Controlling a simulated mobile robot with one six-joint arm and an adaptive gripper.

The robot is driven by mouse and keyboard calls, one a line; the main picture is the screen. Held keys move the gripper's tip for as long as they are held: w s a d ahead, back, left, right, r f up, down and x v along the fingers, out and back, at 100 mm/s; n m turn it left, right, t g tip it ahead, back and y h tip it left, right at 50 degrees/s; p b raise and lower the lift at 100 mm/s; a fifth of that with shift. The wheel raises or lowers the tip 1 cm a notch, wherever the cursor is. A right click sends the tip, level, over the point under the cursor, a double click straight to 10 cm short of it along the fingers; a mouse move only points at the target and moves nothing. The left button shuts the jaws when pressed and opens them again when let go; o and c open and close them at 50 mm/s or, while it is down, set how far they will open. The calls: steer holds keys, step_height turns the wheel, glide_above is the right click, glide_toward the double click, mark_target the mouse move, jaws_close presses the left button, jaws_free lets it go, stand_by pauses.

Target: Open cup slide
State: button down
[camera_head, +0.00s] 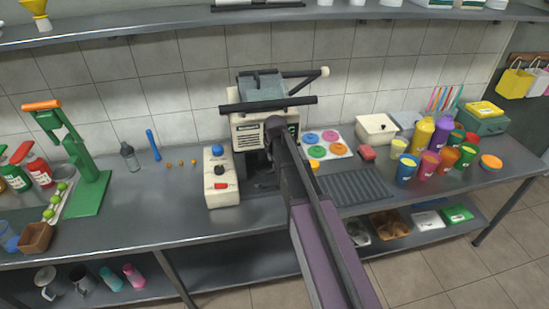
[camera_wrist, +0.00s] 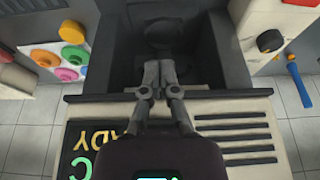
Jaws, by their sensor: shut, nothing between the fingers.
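The sugarcane press (camera_head: 250,135) stands against the tiled wall on the counter, with a cream body and dark roller parts on top. Beyond the panel is a dark recess (camera_wrist: 115,60) with a dark rounded part (camera_wrist: 165,34) inside. I cannot tell for sure which part is the cup slide. My gripper (camera_wrist: 160,75) is shut and empty, its fingertips over the recess. Whether it touches anything is unclear. In the head view my arm hides the gripper and part of the press front.
A control box (camera_head: 222,188) with blue, black and red knobs stands left of the press. Coloured lids (camera_head: 318,152) and a dark ribbed drip tray (camera_head: 357,188) lie to the right. Several cups (camera_head: 428,165) stand farther right. The counter in front of the control box is clear.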

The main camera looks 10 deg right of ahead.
mark_target(269, 176)
steer(key=shift+b+x, duration=7.8)
steer(key=shift+x, duration=0.75)
